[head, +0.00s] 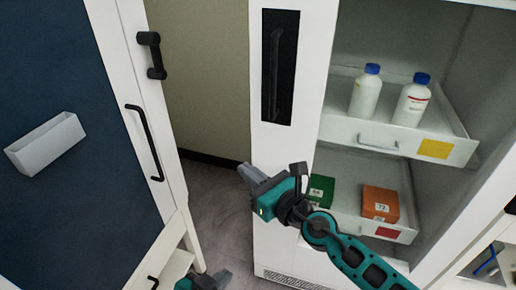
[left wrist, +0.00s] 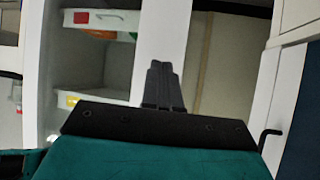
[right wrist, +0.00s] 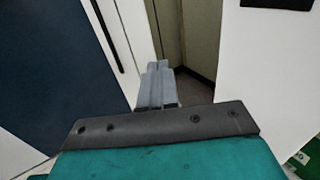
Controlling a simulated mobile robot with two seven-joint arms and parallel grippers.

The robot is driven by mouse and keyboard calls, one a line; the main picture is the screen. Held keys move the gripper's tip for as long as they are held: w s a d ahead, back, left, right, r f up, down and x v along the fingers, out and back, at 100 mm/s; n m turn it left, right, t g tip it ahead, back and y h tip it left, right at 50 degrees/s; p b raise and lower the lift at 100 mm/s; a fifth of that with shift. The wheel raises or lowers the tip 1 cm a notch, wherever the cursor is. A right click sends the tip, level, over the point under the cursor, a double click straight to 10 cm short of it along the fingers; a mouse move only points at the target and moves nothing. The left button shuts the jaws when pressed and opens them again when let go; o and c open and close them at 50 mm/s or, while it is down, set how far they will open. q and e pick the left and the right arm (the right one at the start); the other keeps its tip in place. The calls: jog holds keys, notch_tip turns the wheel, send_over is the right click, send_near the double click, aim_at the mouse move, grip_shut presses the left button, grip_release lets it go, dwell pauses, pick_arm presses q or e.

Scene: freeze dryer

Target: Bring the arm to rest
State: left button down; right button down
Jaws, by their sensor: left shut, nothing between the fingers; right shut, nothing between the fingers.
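My right gripper (head: 247,172) comes in from the right in the head view and is held in front of the white cabinet frame. Its fingers are together and empty, as the right wrist view (right wrist: 155,68) also shows. My left gripper (head: 222,276) is low at the bottom edge of the head view, mostly cut off. In the left wrist view its fingers (left wrist: 161,68) are together with nothing between them. Neither gripper visibly touches anything. Most of my left arm is out of view.
The open white cabinet (head: 300,215) at right has an upper drawer (head: 345,130) with two blue-capped bottles (head: 366,95) (head: 411,100). Its lower drawer (head: 350,222) holds a green box (head: 320,190) and an orange box (head: 380,204). A dark-blue panel with black handles (head: 145,140) stands left; floor shows between.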

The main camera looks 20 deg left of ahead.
pick_arm(q)
jog(key=shift+s+f, duration=0.1)
jog(key=shift+s, duration=0.25)
pick_arm(e)
jog(key=shift+s, duration=0.9)
jog(key=s+d+f+m+t+h+p, duration=0.1)
jog(key=d+f+m+t+h, duration=0.25)
jog(key=d+m, duration=0.65)
jog(key=s+d+f+m+t+h+p, duration=0.15)
jog(key=d+m+h, duration=0.3)
jog(key=m, duration=1.05)
pick_arm(q)
notch_tip(320, 180, up, 2)
jog(key=shift+s+a+r+y, duration=0.1)
jog(key=shift+s+a+y, duration=0.05)
jog(key=shift+y, duration=0.15)
pick_arm(e)
jog(key=s+d+f+m+g+h, duration=0.1)
jog(key=s+d+f+m, duration=0.2)
jog(key=d+m, duration=0.3)
jog(key=s+d+f+m+g+h, duration=0.1)
jog(key=s+d+f+m+h, duration=0.1)
jog(key=s+d+f+m, duration=0.2)
jog(key=s+d+f+m+g+h, duration=0.1)
jog(key=s+d+f+m, duration=0.3)
jog(key=d+m, duration=0.5)
jog(key=shift+s+d+m+h, duration=0.15)
jog(key=shift+s+m+h, duration=0.5)
jog(key=shift+s, duration=0.3)
